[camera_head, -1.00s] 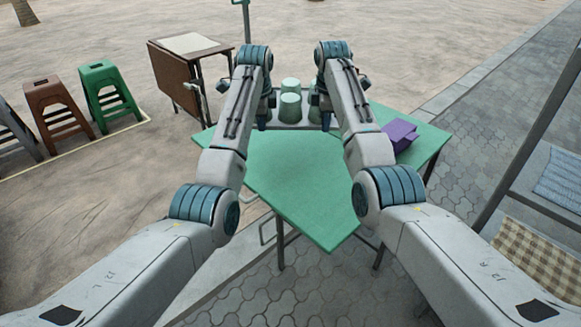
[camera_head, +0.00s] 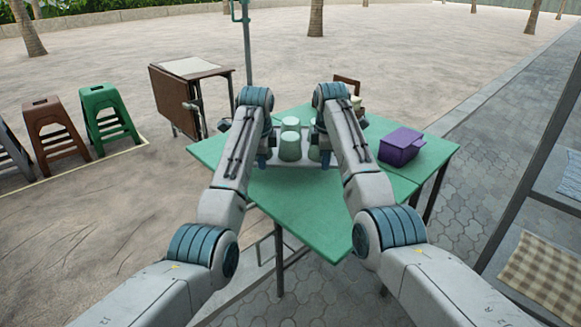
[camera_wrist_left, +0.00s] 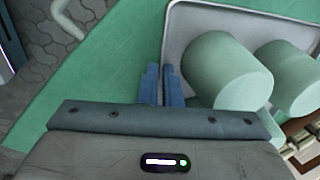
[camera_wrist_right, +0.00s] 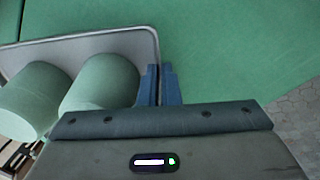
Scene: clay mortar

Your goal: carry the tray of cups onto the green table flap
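The grey tray (camera_head: 278,163) with several pale green cups (camera_head: 290,147) is between my two grippers, over the green table flap (camera_head: 285,200). The cups stand upright. My left gripper (camera_wrist_left: 162,72) has its fingers close together at the tray's rim in the left wrist view. My right gripper (camera_wrist_right: 158,72) grips the opposite rim in the right wrist view. Both appear shut on the tray. Part of the tray and cups is hidden by my arms in the head view. Whether the tray touches the flap or hovers just above it, I cannot tell.
A purple box (camera_head: 401,146) sits on the right part of the green table. A brown folding table (camera_head: 190,90) and stools (camera_head: 108,115) stand at the left. The flap's near part is clear. A checked cushion (camera_head: 541,272) lies at the right.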

